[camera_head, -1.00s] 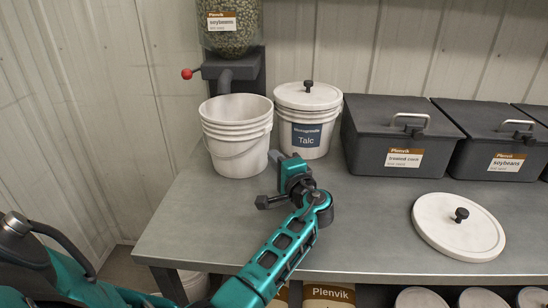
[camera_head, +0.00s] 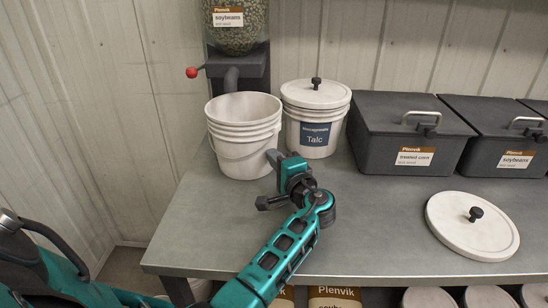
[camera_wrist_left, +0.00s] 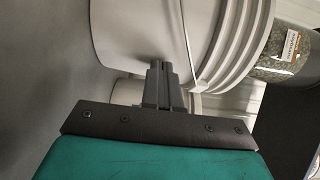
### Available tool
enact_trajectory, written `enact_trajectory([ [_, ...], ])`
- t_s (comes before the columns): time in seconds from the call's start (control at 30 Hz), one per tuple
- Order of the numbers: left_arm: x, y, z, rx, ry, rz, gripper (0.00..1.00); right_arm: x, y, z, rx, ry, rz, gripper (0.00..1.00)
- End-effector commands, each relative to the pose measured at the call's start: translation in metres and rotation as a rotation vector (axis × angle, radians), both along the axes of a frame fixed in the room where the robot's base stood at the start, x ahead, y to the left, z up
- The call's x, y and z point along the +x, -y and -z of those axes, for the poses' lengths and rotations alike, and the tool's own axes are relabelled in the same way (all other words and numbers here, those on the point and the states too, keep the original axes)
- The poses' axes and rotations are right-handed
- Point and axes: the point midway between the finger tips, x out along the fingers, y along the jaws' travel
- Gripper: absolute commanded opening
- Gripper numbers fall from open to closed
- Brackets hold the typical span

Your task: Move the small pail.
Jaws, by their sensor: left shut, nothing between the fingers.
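The small pail (camera_head: 240,152) is white, ribbed near its rim, open and upright, with a wire handle hanging at its front. It stands at the back left of the bench, below the dispenser spout. My left gripper (camera_head: 274,160) is at the pail's front right side in the head view. In the left wrist view the gripper (camera_wrist_left: 162,72) has its dark fingers together with nothing between them. The pail's wall (camera_wrist_left: 130,30) fills the area just beyond the fingertips. I cannot tell whether they touch it. My right gripper is not in view.
A soybean dispenser (camera_head: 236,70) with a red-knobbed lever is behind. Dark lidded bins (camera_head: 410,145) line the back right. A round white lid (camera_head: 472,228) lies at front right. The bench (camera_head: 385,215) is clear in the middle.

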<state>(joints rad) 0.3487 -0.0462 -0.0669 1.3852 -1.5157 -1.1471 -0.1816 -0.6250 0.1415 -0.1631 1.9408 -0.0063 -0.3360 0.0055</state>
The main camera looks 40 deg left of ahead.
Motion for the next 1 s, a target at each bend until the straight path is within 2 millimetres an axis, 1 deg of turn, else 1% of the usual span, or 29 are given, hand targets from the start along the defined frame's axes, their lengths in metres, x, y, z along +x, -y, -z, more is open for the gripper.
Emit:
enact_trajectory([
  [0.27, -0.001, -0.002, 0.000, 0.000, -0.001, -0.001, 0.00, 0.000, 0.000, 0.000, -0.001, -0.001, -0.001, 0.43],
  [0.37, -0.004, -0.012, 0.000, 0.003, -0.002, -0.004, 0.00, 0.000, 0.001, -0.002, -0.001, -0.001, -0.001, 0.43],
  [0.5, -0.010, -0.033, -0.001, 0.003, -0.002, -0.003, 0.00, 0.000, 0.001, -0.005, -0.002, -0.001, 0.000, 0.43],
  [0.53, -0.011, -0.036, -0.001, 0.002, -0.001, -0.003, 0.00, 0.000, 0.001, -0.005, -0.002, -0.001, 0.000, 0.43],
  [1.0, -0.010, -0.037, 0.000, 0.000, 0.000, 0.000, 0.00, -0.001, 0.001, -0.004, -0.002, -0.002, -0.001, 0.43],
])
